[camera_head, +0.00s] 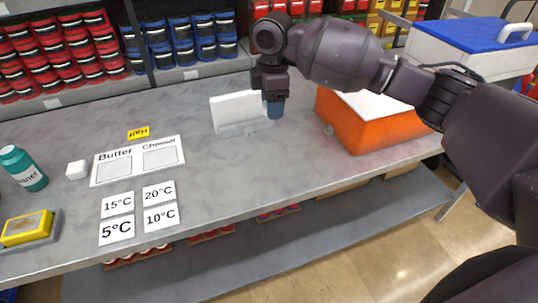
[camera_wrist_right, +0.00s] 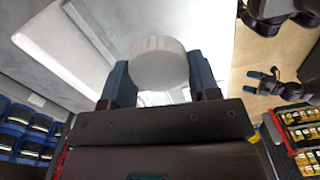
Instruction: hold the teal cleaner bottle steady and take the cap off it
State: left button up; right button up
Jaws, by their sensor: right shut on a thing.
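The teal cleaner bottle (camera_head: 24,170) stands at the far left of the bench in the head view; its top looks teal and is too small to tell whether a cap is on it. My right gripper (camera_head: 275,108) is far to the right of the bottle, in front of a white panel. In the right wrist view, a round white thing (camera_wrist_right: 160,62), like a cap, sits between the blue fingers of that gripper (camera_wrist_right: 162,85). A dark arm end with bluish tips (camera_wrist_right: 262,76) also shows there, perhaps my left gripper; its jaws are unclear.
A white upright panel (camera_head: 236,109) and an orange box (camera_head: 365,128) stand near my right gripper. A small white block (camera_head: 77,169), label cards (camera_head: 138,160) and a yellow sponge-like thing (camera_head: 27,228) lie on the left. The bench middle (camera_head: 240,165) is clear.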

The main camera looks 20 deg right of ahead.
aim_at(272, 159)
notch_tip(272, 159, down, 16)
jog(key=shift+f+b, duration=0.25)
jog(key=shift+b, duration=0.45)
jog(key=shift+f, duration=0.15)
jog(key=o, duration=1)
